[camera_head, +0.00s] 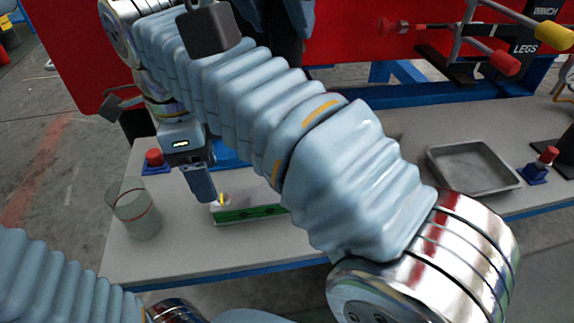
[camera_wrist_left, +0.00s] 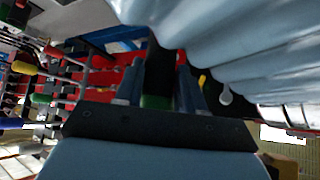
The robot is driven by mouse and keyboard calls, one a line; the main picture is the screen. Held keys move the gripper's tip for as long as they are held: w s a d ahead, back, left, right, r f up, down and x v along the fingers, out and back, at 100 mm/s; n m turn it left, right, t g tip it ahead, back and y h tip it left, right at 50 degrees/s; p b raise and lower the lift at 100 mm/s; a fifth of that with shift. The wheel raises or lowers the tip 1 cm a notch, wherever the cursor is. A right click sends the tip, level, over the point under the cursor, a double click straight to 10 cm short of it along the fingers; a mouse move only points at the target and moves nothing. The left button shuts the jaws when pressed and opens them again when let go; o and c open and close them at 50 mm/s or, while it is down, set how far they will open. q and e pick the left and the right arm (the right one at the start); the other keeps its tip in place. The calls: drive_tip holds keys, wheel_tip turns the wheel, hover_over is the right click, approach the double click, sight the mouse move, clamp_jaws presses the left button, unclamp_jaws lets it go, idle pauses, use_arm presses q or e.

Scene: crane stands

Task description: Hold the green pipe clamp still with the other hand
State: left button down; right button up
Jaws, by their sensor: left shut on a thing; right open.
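In the left wrist view my left gripper (camera_wrist_left: 160,75) is shut on a dark green piece (camera_wrist_left: 155,102), which I take for the green pipe clamp; its far end is in shadow. In the head view I cannot make out this gripper or the held piece; my right arm's sleeve covers much of the middle. My right gripper (camera_head: 200,190) points down over the bench in the head view. It is open, seen edge-on, beside the left end of a grey, green-edged block (camera_head: 255,213). A small yellow and white part shows by its fingertips.
A clear cup (camera_head: 135,212) stands left on the bench, with a red-topped blue piece (camera_head: 154,160) behind it. A grey tray (camera_head: 472,168) and another red-topped piece (camera_head: 540,164) are at right. A red board (camera_head: 350,40) with coloured handles stands behind. My right sleeve crosses the middle.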

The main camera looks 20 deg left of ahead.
sight(219, 200)
drive_tip(key=shift+w+a, duration=0.1)
drive_tip(key=shift+w, duration=0.15)
drive_tip(key=shift+f, duration=0.3)
drive_tip(key=shift+w+d+f, duration=0.1)
drive_tip(key=shift+d+f, duration=0.05)
drive_tip(key=shift+f, duration=1.9)
drive_tip(key=shift+w+d+f, duration=0.1)
drive_tip(key=shift+d+f, duration=0.05)
drive_tip(key=shift+f, duration=1.85)
drive_tip(key=shift+c, duration=0.3)
drive_tip(key=c, duration=0.9)
drive_tip(key=shift+c, duration=0.2)
